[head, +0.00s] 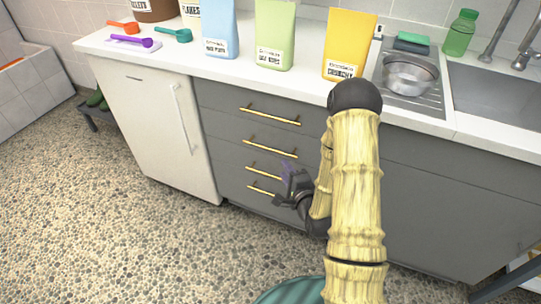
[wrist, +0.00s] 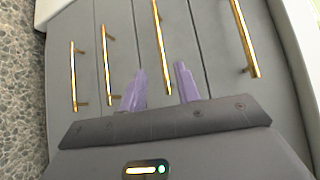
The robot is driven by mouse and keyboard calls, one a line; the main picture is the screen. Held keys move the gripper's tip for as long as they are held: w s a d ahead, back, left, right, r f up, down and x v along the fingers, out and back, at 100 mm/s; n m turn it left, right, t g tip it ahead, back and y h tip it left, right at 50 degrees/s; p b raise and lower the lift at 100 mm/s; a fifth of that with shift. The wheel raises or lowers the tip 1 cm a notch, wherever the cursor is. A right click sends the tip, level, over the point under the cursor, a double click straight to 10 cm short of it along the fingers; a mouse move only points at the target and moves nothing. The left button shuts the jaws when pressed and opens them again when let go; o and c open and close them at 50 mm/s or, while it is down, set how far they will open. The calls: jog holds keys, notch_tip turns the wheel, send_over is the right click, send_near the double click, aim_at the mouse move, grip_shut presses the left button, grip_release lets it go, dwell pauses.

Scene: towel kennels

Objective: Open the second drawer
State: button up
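The grey drawer stack has several brass bar handles, one above another, and its fronts look flush. The second drawer from the top (head: 235,137) has its handle (head: 272,146) in the head view. In the wrist view the picture is turned, and this handle (wrist: 158,40) runs down into the space between my purple fingertips. My gripper (head: 288,169) is in front of the drawers at their right side. In the wrist view its fingers (wrist: 160,87) are apart, one on each side of the handle's near end. I cannot tell whether they touch it.
The top handle (wrist: 244,38) lies to the right in the wrist view, the third handle (wrist: 108,65) to the left. A white appliance door (head: 150,125) stands left of the drawers. Bags, scoops and a metal bowl (head: 409,75) stand on the counter. The pebbled floor in front is open.

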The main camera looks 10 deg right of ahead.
jog(key=b, duration=1)
send_near(270, 150)
jog(key=shift+x, duration=0.85)
jog(key=b+x, duration=0.1)
jog(key=x, duration=0.7)
jog(key=shift+w+f, duration=0.15)
jog(key=shift+w, duration=0.2)
grip_shut()
